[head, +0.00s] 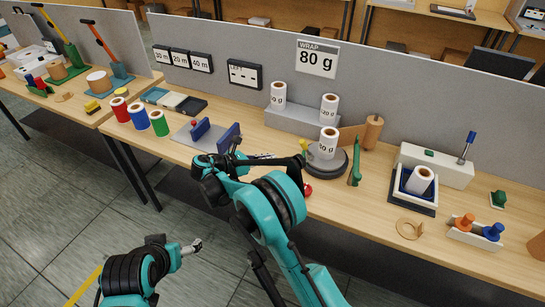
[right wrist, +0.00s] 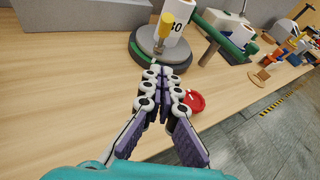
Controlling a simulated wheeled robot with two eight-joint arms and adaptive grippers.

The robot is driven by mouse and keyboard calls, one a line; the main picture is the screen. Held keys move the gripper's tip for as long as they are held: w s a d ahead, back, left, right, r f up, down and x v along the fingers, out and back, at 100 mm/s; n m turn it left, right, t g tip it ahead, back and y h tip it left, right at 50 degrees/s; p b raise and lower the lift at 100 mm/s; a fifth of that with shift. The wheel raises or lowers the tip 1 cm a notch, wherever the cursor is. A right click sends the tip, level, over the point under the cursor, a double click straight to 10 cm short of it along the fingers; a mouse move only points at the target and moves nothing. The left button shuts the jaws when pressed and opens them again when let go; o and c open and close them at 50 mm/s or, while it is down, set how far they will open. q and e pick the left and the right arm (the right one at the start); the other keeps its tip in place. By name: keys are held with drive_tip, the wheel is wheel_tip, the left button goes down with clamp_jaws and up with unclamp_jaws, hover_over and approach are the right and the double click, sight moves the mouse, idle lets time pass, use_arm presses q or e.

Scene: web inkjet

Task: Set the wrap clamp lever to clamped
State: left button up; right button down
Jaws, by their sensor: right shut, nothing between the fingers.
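A short lever with a yellow handle (right wrist: 166,24) stands upright at the front of a round grey turntable base (right wrist: 150,55); in the head view its yellow handle (head: 304,146) shows just left of the roll. A white paper roll (head: 327,144) stands on this base. The frames do not show clearly whether the lever is clamped. My right gripper (right wrist: 160,72) is shut and empty, its fingertips just in front of the base, below the lever and apparently apart from it. In the head view my right gripper (head: 290,161) is partly hidden by its arm. My left gripper (head: 196,246) is low, away from the table.
A red round knob (right wrist: 193,101) lies beside my right fingers. A green bar (right wrist: 222,38) stands right of the base. A wrap sign (head: 317,59) hangs on the grey partition behind. Bare wooden table top (right wrist: 90,90) lies left of my right gripper.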

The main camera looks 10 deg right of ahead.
drive_tip(key=b, duration=0.2)
approach(307, 149)
wheel_tip(307, 149, down, 3)
drive_tip(key=w+d, duration=0.1)
drive_tip(key=d+r, duration=0.1)
drive_tip(key=w+d, duration=0.1)
drive_tip(key=shift+w+r+b, duration=0.3)
drive_tip(key=shift+d, duration=0.1)
